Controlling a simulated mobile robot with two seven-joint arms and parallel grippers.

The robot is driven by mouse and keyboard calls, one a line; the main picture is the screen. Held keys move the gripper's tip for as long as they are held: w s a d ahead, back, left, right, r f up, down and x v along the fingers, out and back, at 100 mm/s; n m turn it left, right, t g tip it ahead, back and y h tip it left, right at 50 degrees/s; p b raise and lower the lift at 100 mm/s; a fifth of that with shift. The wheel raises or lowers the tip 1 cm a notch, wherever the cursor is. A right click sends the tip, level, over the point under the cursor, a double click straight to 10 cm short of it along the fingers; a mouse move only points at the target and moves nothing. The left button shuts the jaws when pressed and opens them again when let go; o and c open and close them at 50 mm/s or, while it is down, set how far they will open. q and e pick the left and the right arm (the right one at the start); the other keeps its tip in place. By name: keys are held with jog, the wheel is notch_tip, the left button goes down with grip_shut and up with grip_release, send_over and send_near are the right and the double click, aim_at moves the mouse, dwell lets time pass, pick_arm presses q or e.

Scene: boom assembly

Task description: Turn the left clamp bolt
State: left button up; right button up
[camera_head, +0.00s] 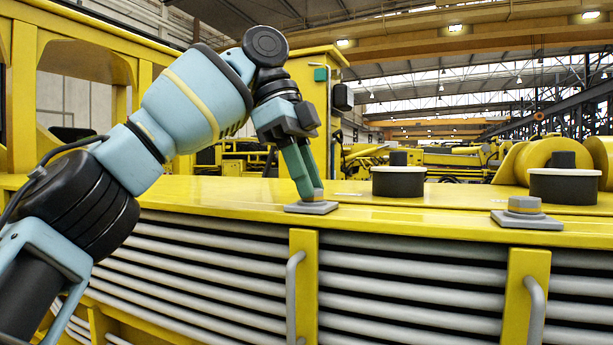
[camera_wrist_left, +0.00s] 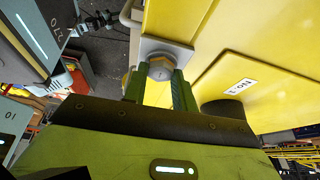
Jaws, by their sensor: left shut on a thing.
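The left clamp bolt is a grey head on a flat grey plate (camera_head: 311,208) on top of the yellow machine body (camera_head: 420,212). My left gripper (camera_head: 312,193) comes down on it with green fingers shut on the bolt. In the left wrist view the bolt head (camera_wrist_left: 161,70) sits between the two fingertips, with a small mark on its top. The fingers hide part of the bolt in the head view. A second clamp bolt (camera_head: 524,204) on its own plate stands to the right, untouched. My right gripper is not in view.
Two black round caps with pale rims, one near the left bolt (camera_head: 398,183) and one farther right (camera_head: 564,188), stand on the yellow top. Grey handles (camera_head: 292,295) and slatted grilles line the front face. A yellow post rises behind my gripper.

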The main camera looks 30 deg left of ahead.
pick_arm(q)
jog(key=shift+s+r, duration=0.15)
jog(key=shift+r, duration=0.2)
jog(key=o, duration=1)
jog(key=shift+c, duration=0.2)
jog(key=shift+o, duration=0.2)
jog(key=shift+f, duration=0.15)
jog(key=shift+r, duration=1)
jog(key=shift+r, duration=0.15)
jog(key=shift+r, duration=0.6)
jog(key=s+d, duration=0.3)
jog(key=s, duration=0.4)
jog(key=s+d+r, duration=0.1)
jog(key=s+d, duration=0.3)
jog(key=s, duration=0.3)
jog(key=shift+r, duration=0.2)
